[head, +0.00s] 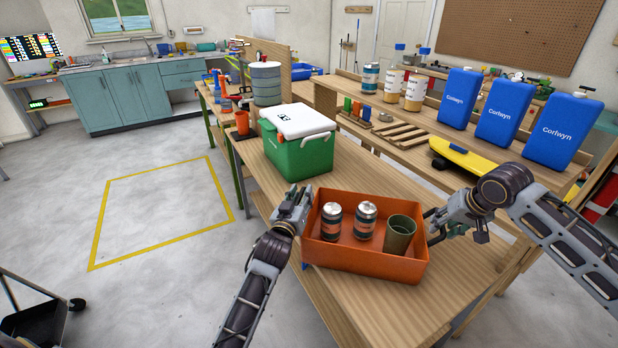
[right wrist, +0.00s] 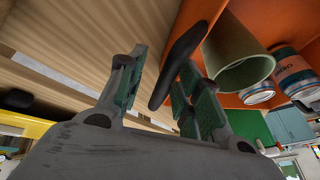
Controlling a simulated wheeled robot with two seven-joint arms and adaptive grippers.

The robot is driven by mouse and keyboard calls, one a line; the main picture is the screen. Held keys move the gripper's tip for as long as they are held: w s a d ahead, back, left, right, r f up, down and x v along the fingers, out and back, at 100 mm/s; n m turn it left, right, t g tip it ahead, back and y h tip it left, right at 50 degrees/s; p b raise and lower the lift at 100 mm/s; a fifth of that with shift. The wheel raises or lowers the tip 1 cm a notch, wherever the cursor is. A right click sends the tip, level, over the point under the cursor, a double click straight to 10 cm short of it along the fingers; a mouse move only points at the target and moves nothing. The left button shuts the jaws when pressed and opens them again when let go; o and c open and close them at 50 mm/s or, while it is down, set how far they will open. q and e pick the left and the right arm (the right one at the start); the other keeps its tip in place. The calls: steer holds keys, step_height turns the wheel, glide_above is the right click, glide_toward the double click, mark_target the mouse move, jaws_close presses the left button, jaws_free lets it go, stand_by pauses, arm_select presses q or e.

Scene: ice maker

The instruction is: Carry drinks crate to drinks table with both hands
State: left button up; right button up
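The orange drinks crate (head: 365,262) stands on the wooden workbench, with two dark cans (head: 331,221) (head: 366,221) and a green cup (head: 399,234) inside. My left gripper (head: 298,203) is at the crate's left end; its fingers overlap the rim, and their grip is unclear. My right gripper (head: 436,222) is at the right end. In the right wrist view the right gripper (right wrist: 160,85) has its fingers apart, with a black handle (right wrist: 180,62) of the crate between them and a gap on one side. The cup (right wrist: 238,55) shows beside it.
A green cooler (head: 300,155) with a white lid stands behind the crate. Blue Corlwyn containers (head: 505,112) and a yellow object (head: 462,158) are on the bench at right. A yellow rectangle (head: 160,205) marks clear floor at left. A dark cart (head: 35,318) is at lower left.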

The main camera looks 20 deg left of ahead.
arm_select(q)
steer(key=shift+s, duration=0.1)
steer(key=s, duration=1.1)
steer(key=shift+s+d, duration=0.15)
steer(key=shift+s, duration=0.25)
stand_by(0.3)
arm_select(e)
steer(key=shift+s+r, duration=0.1)
steer(key=shift+r, duration=0.05)
steer(key=v, duration=1.1)
steer(key=shift+s+r, duration=0.15)
steer(key=shift+r, duration=0.15)
steer(key=shift+d, duration=0.1)
arm_select(q)
steer(key=shift+s, duration=0.1)
arm_select(e)
steer(key=shift+s+f, duration=0.1)
stand_by(0.3)
